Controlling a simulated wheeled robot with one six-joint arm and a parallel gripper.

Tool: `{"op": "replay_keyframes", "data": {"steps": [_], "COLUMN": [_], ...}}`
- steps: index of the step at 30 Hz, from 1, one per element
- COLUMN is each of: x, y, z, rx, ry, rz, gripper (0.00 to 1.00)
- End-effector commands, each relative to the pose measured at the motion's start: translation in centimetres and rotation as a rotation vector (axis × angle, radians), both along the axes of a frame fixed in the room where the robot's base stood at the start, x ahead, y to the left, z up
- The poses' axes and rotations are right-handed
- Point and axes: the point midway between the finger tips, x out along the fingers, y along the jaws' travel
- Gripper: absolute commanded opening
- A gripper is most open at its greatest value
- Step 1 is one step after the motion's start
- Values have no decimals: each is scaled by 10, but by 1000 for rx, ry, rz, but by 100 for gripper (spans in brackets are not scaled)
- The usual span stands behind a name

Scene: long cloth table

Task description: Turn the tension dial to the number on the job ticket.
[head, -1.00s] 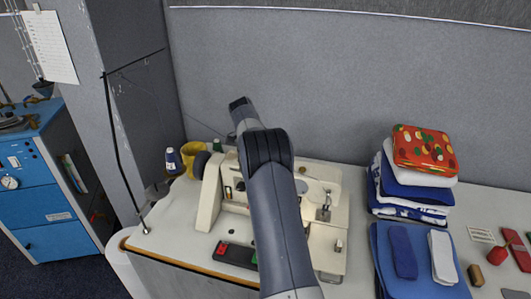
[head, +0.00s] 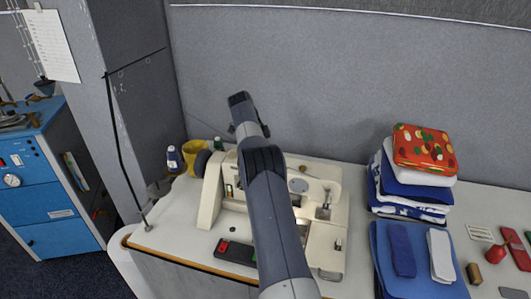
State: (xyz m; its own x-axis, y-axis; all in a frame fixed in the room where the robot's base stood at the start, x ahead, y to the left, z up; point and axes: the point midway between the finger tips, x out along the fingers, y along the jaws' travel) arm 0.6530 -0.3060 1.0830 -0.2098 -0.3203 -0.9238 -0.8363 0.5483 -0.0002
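A cream sewing machine (head: 208,205) stands on the left part of the table, partly covered by my arm. A grey round disc (head: 298,186) shows on it, and a dark wheel (head: 202,163) is at its left end. I cannot tell which part is the tension dial, and no numbers are readable. A small printed card (head: 480,233) lies at the right of the table; I cannot tell whether it is the job ticket. My arm reaches up across the machine, its wrist above and behind it. My gripper's fingers are not visible.
A yellow mug (head: 194,158) and a thread spool (head: 173,159) stand behind the machine's left end. A folded cloth stack (head: 413,190) and blue cloth (head: 415,275) are to the right. A black box with red button (head: 224,246) sits in front. A grey partition (head: 330,85) closes the back.

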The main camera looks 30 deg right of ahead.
Motion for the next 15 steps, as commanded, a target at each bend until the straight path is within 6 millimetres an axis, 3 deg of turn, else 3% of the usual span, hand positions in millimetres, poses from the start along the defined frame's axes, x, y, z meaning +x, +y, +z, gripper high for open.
{"op": "replay_keyframes", "data": {"steps": [9, 10, 15], "x": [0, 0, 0], "y": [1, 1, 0], "z": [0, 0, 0], "rx": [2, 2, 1], "ry": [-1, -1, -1], "rz": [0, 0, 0], "gripper": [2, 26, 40]}}
